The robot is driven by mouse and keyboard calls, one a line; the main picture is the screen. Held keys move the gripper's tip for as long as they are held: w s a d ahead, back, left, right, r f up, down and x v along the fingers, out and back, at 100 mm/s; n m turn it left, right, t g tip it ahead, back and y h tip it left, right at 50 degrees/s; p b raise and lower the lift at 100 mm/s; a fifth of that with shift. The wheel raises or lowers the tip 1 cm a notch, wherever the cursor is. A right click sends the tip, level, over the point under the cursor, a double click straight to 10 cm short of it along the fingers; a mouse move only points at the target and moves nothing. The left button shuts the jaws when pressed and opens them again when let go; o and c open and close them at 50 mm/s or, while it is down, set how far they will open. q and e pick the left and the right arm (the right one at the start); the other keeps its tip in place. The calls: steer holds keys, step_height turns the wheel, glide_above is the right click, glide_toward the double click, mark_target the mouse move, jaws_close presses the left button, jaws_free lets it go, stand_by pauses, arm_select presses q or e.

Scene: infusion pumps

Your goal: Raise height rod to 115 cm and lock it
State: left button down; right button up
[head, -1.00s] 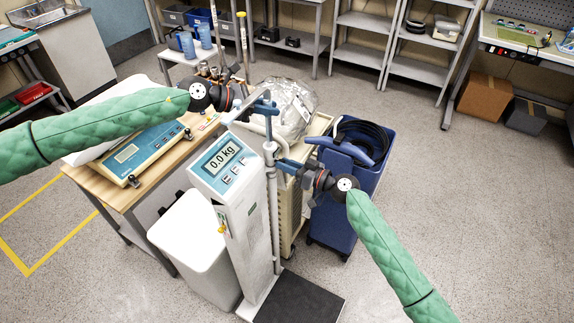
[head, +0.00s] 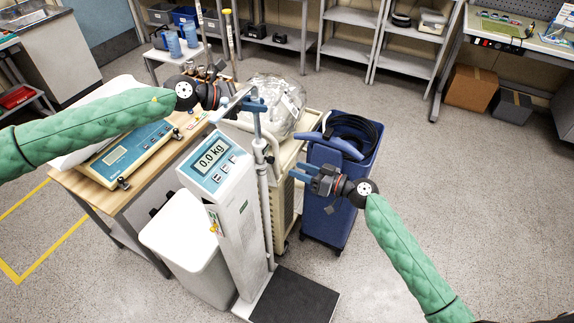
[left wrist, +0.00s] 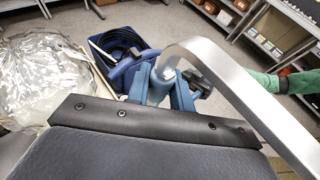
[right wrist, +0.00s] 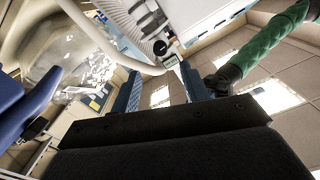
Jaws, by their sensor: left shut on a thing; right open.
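The scale (head: 232,215) stands upright with a blue-edged display reading 0.0 kg. The thin height rod (head: 263,190) rises beside its column, with a dark clamp knob (head: 269,158) partway up. My left gripper (head: 254,104) is shut on the rod's top, by the flat headpiece (head: 237,101). In the left wrist view, the bent silver headpiece (left wrist: 230,65) comes out from between the blue fingers (left wrist: 168,90). My right gripper (head: 297,174) is open and empty, a little right of the rod. In the right wrist view, the knob (right wrist: 160,47) shows beyond the parted fingers. No height marks are readable.
A blue bin (head: 330,205) with a black hose stands close behind my right gripper. A cream cart (head: 288,180) with a clear plastic-wrapped bundle (head: 275,100) is behind the rod. A wooden table (head: 128,197) and white bin (head: 185,240) are left. Floor at right is clear.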

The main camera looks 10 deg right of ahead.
steer(key=shift+v, duration=1.8)
steer(key=shift+a+r, duration=0.1)
steer(key=n+t+y, duration=0.2)
steer(key=n+y, duration=0.2)
steer(key=n, duration=0.2)
glide_toward(273, 161)
steer(key=x, duration=0.8)
steer(key=shift+w+a+r, duration=0.1)
steer(key=shift+w+a, duration=0.05)
